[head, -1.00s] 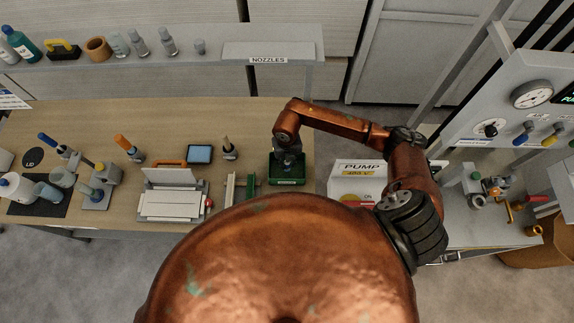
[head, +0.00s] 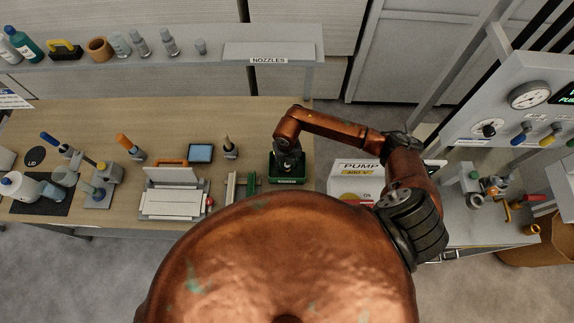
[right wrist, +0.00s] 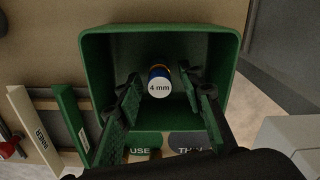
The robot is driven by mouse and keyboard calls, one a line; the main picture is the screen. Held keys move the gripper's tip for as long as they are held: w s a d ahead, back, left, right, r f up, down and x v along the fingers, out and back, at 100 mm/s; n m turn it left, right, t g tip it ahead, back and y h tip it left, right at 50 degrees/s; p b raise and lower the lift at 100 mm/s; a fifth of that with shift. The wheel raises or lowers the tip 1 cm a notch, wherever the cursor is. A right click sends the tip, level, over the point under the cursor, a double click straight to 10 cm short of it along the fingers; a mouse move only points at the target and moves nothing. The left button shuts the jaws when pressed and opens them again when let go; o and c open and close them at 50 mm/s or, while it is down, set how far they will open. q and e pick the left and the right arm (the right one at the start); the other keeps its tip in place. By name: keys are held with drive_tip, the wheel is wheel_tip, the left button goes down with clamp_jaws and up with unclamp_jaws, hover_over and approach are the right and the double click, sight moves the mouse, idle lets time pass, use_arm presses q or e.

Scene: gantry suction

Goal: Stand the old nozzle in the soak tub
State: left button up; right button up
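The soak tub is a green open box (head: 287,181) at the right end of the wooden bench. It fills most of the right wrist view (right wrist: 92,60). The nozzle (right wrist: 159,84) is inside it, its white "4 mm" end facing the camera, with blue and orange bands behind. It looks roughly upright; its base is hard to see. My right gripper (right wrist: 160,90) reaches down into the tub, with a finger on each side of the nozzle and gaps between. It is open. In the head view my right gripper (head: 289,161) hides the tub's inside. My left gripper is out of view.
Left of the tub stand green and pale upright strips (head: 240,186). A white pump box (head: 352,180) is close on its right. A tablet (head: 200,153) and a white flat-topped device (head: 172,195) lie further left. A nozzle shelf (head: 268,50) runs behind.

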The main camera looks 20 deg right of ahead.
drive_tip(key=shift+r, duration=0.3)
wheel_tip(320, 180, up, 12)
drive_tip(key=b, duration=0.2)
drive_tip(key=shift+f+b, duration=0.15)
drive_tip(key=shift+b, duration=0.25)
drive_tip(key=shift+a, duration=0.1)
